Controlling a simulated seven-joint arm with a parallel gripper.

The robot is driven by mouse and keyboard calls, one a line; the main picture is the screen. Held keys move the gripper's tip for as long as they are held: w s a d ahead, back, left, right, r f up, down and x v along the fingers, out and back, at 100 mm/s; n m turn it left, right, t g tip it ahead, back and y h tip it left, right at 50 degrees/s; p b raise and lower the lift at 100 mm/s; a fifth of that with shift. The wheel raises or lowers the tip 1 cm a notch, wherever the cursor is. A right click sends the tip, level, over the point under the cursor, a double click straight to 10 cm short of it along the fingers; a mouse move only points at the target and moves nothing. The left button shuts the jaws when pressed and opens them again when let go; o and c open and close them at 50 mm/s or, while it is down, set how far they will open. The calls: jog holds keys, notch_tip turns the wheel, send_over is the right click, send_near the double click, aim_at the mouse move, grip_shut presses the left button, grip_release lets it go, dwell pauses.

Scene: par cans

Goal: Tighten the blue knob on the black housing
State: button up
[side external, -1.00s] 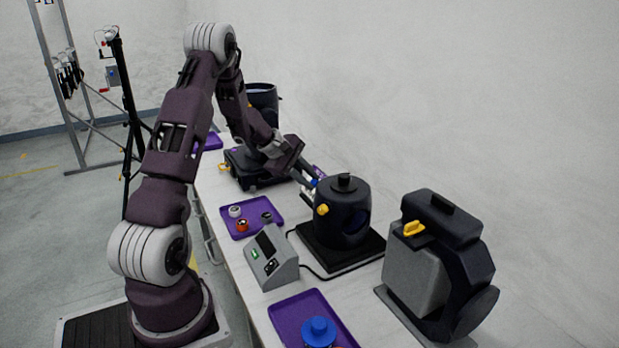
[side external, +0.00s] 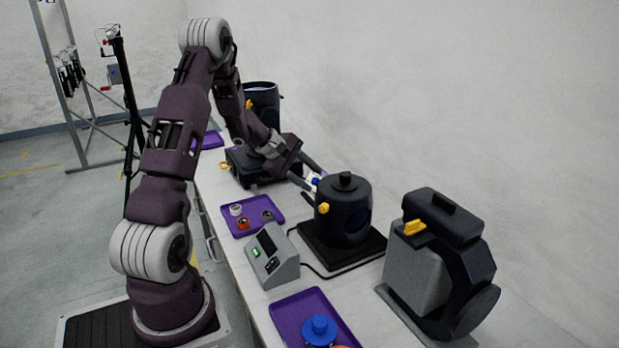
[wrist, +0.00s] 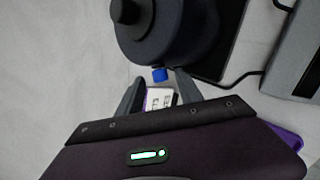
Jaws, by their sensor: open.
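The black housing (side external: 342,215) is a round can with a cap on top, standing on a dark base plate; it also shows at the top of the wrist view (wrist: 165,30). The blue knob (wrist: 160,75) sticks out of its side, facing my gripper. My gripper (wrist: 156,84) is open, with its two fingers pointing at the housing. The knob lies just beyond and between the fingertips in the wrist view; I cannot tell whether either finger touches it. In the side view, my gripper (side external: 314,182) is at the housing's far left side. A yellow knob (side external: 323,208) is on the housing's near side.
A grey control box (side external: 271,257) with a cable stands in front of the housing. A purple tray (side external: 262,224) holds small parts; another purple tray (side external: 285,315) holds a blue part. A second black fixture (side external: 440,265) stands at right. A white labelled item (wrist: 159,98) shows between the fingers.

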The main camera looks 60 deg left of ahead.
jog(key=d+v, duration=0.1)
jog(key=v, duration=0.5)
jog(key=d+r+m+g+h, duration=0.1)
jog(key=d+r+m, duration=0.45)
jog(key=d, duration=0.55)
jog(key=d+r+m+g+h, duration=0.15)
jog(key=d+r+m, duration=0.35)
jog(key=d, duration=0.7)
jog(key=s+d+r+m+g, duration=0.1)
jog(key=s+d+r+m, duration=0.2)
jog(key=s+d+m, duration=0.55)
jog(key=s+d+m+y, duration=0.2)
jog(key=s+m+y, duration=0.1)
jog(key=s, duration=0.9)
jog(key=shift+s+f+t, duration=0.25)
jog(key=shift+t, duration=0.1)
jog(key=shift+y, duration=0.25)
